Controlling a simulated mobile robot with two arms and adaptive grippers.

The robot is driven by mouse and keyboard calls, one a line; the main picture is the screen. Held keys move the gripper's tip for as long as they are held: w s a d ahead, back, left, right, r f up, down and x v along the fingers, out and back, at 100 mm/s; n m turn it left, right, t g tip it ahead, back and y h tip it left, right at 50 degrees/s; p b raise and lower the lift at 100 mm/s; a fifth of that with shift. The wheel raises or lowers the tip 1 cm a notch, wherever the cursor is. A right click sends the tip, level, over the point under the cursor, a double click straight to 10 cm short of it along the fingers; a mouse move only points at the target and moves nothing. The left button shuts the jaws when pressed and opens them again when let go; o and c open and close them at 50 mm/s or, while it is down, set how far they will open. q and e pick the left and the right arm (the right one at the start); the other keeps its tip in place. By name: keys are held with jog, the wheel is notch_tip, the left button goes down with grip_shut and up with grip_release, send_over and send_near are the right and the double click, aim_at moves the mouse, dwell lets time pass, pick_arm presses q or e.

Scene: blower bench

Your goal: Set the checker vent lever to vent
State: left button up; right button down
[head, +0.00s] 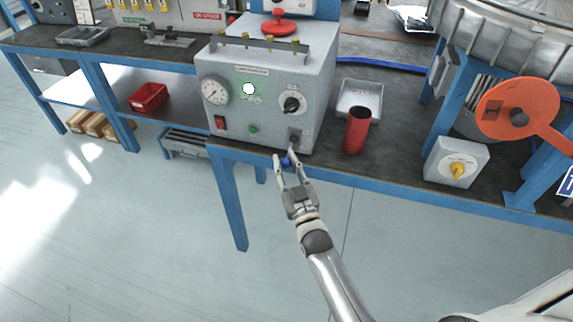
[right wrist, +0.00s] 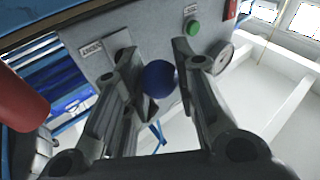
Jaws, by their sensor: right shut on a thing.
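The checker (head: 225,125) is a grey box on the bench, with a dial gauge, a red switch, a green button and a black knob on its front. Its vent lever sticks out low at the right of the front and ends in a blue ball (head: 286,162). My right gripper (head: 291,159) is shut on this ball. In the right wrist view the blue ball (right wrist: 158,79) sits between the two fingers, in front of the grey panel. The lever's stem is mostly hidden, and the label near it is too small to read. My left gripper is not in view.
A red cylinder (head: 357,131) stands right of the checker, before a white tray (head: 372,88). A grey box with a yellow knob (head: 457,170) and an orange disc (head: 497,105) are farther right. The bench's blue front edge (head: 400,186) runs just below. Open floor lies in front.

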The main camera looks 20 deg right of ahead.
jog(key=shift+w+d+f, duration=0.1)
jog(key=shift+f, duration=0.2)
dwell(0.4)
jog(key=c, duration=1.6)
grip_release()
jog(key=o, duration=0.5)
jog(key=shift+w+f, duration=0.15)
jog(key=shift+w, duration=0.05)
jog(key=shift+w+f, duration=0.1)
jog(key=shift+f, duration=0.05)
jog(key=v, duration=1.2)
